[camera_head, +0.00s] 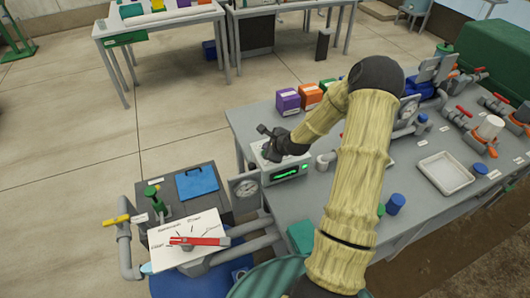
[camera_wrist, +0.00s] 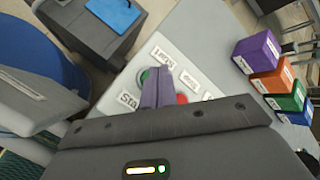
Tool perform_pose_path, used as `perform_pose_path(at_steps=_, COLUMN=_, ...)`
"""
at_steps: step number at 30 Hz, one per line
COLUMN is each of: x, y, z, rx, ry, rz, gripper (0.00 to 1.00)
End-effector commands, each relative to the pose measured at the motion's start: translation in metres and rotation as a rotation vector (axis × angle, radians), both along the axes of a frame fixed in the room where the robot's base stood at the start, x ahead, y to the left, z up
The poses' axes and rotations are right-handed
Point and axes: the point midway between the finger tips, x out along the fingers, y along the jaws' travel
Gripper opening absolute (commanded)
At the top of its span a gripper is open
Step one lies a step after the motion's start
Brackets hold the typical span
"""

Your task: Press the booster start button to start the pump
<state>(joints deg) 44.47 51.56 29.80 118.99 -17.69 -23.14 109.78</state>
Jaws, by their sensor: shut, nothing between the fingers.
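The control box (camera_head: 290,172) with a lit green display stands on the grey table's left end. In the wrist view its pale top panel (camera_wrist: 180,55) carries a green button (camera_wrist: 143,76), a red button (camera_wrist: 181,99) and several white labels, one reading "Sta..." beside the green button. My gripper (camera_head: 268,142) is over the box. I cannot tell whether the fingertips touch the panel or a button.
Purple (camera_head: 288,101), orange (camera_head: 310,95) and other coloured boxes stand behind the control box. A dial board (camera_head: 190,240) with a red lever is at front left. A white tray (camera_head: 445,172) lies on the table's right.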

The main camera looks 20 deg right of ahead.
Motion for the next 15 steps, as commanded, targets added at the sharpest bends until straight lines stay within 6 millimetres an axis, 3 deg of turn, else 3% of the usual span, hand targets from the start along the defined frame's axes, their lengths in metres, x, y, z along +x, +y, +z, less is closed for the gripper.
perform_pose_path(at_steps=15, x=0.000, y=0.000, z=0.043, rx=0.000, ry=-0.001, rz=-0.001, gripper=0.00)
